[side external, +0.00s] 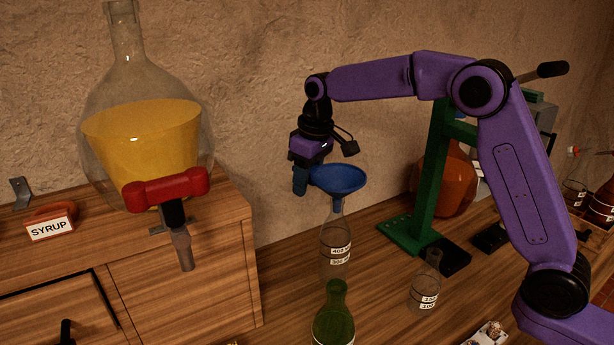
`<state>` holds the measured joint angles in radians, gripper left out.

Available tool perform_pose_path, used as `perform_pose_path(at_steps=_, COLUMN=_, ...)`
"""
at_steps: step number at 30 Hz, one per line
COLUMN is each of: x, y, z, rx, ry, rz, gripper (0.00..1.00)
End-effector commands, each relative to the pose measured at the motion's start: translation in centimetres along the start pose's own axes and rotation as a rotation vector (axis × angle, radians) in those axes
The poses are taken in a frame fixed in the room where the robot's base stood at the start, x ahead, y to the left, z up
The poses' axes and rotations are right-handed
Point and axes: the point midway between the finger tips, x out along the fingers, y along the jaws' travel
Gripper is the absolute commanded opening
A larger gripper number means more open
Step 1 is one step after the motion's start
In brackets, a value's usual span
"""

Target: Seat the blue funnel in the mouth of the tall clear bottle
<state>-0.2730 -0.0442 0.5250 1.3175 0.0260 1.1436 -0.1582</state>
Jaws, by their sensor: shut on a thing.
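The blue funnel (338,180) is upright, its wide cone directly over the tall clear bottle (336,240). Its narrow stem lines up with the bottle's neck. From this one side view I cannot tell how far the stem is inside the mouth or whether the cone rests on the rim. My gripper (303,183) is at the left edge of the funnel, shut on it, with the wrist above. The fingertips are partly hidden by the funnel. The clear bottle stands upright on the wooden bench, with white volume marks; its lower part is hidden behind a green bottle.
The green bottle (334,320) stands in front of the clear bottle. A small clear flask (426,283) and a green stand (433,180) are to the right. A big glass vessel (150,140) of yellow liquid with a red tap (166,189) sits on the left cabinet (200,262).

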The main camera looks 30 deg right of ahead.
Motion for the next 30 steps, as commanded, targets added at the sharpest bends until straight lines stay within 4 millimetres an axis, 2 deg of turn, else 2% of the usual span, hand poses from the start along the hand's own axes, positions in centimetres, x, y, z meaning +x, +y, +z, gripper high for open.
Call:
perform_pose_path(at_steps=3, x=0.0, y=0.0, z=0.0, rx=0.0, ry=0.001, rz=0.0, gripper=0.2)
perform_pose_path(at_steps=4, x=0.0, y=0.0, z=0.0, rx=0.0, ry=0.001, rz=0.0, gripper=0.49)
perform_pose_path(at_steps=6, x=0.0, y=0.0, z=0.0, rx=0.0, ry=0.001, rz=0.0, gripper=0.72)
perform_pose_path(at_steps=15, x=-0.1, y=0.0, z=0.0, rx=0.0, ry=0.001, rz=0.0, gripper=0.72)
perform_pose_path(at_steps=19, x=-0.8, y=0.0, z=-0.1, rx=0.0, ry=0.004, rz=0.001, gripper=0.72)
perform_pose_path(at_steps=23, x=-2.8, y=0.0, z=-0.1, rx=0.0, ry=0.005, rz=0.001, gripper=0.72)
perform_pose_path(at_steps=30, x=-7.8, y=0.0, z=-0.1, rx=0.0, ry=0.006, rz=0.001, gripper=0.72)
